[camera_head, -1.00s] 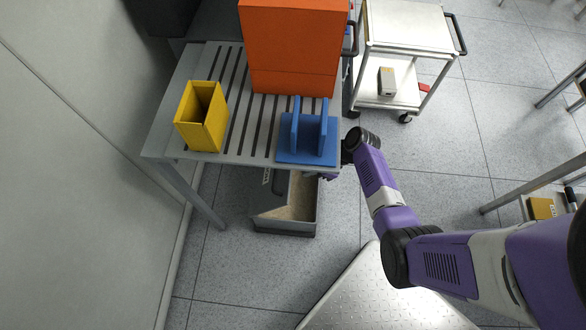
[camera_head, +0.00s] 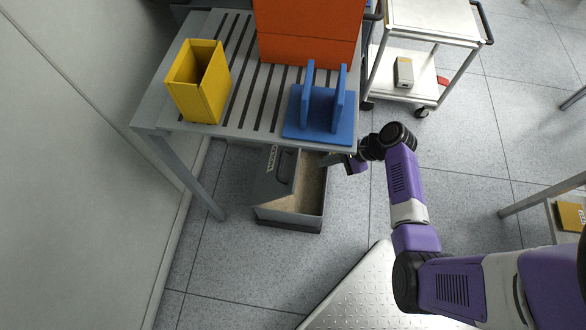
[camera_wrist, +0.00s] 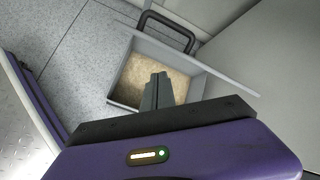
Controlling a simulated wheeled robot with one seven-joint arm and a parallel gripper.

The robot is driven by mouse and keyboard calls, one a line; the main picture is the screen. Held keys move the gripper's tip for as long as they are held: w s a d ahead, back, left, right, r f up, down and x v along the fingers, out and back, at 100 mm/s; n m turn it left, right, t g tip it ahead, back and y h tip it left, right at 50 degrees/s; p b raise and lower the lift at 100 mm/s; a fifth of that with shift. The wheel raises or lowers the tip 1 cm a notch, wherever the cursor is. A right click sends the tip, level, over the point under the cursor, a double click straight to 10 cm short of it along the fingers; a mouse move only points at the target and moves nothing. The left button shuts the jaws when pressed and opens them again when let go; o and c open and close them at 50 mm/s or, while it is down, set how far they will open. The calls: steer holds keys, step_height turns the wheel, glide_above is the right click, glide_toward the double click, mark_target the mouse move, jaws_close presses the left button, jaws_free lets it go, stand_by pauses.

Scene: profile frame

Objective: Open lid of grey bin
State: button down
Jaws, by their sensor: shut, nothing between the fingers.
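The grey bin (camera_head: 290,220) stands on the floor under the front edge of the slatted table. Its lid (camera_head: 272,182) is raised and tilted at the left side, leaving the tan inside visible. In the wrist view, the bin (camera_wrist: 122,104) is open, and the lid (camera_wrist: 222,76) with its dark loop handle (camera_wrist: 168,27) stands up beyond the opening. My gripper (camera_wrist: 159,76) is shut and empty, its fingers appearing over the opening. In the head view, my gripper (camera_head: 332,160) is at the bin's upper right; its tips are partly hidden by the table edge.
The slatted table (camera_head: 240,95) overhangs the bin's back and carries a yellow box (camera_head: 201,85), a blue stand (camera_head: 322,112) and an orange box (camera_head: 308,25). A table leg (camera_head: 183,178) stands left of the bin. A white cart (camera_head: 425,20) is behind right. Floor in front is clear.

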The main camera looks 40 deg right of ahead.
mark_target(291, 168)
step_height(291, 168, up, 4)
steer(key=w+a+n+t+y, duration=0.1)
steer(key=w+a+n, duration=0.15)
steer(key=n, duration=0.75)
steer(key=b+x, duration=0.1)
steer(key=x, duration=0.3)
steer(key=b+x, duration=0.2)
steer(key=x, duration=0.3)
steer(key=shift+s+a+f, duration=0.1)
steer(key=shift+a+f, duration=0.05)
steer(key=shift+a, duration=0.25)
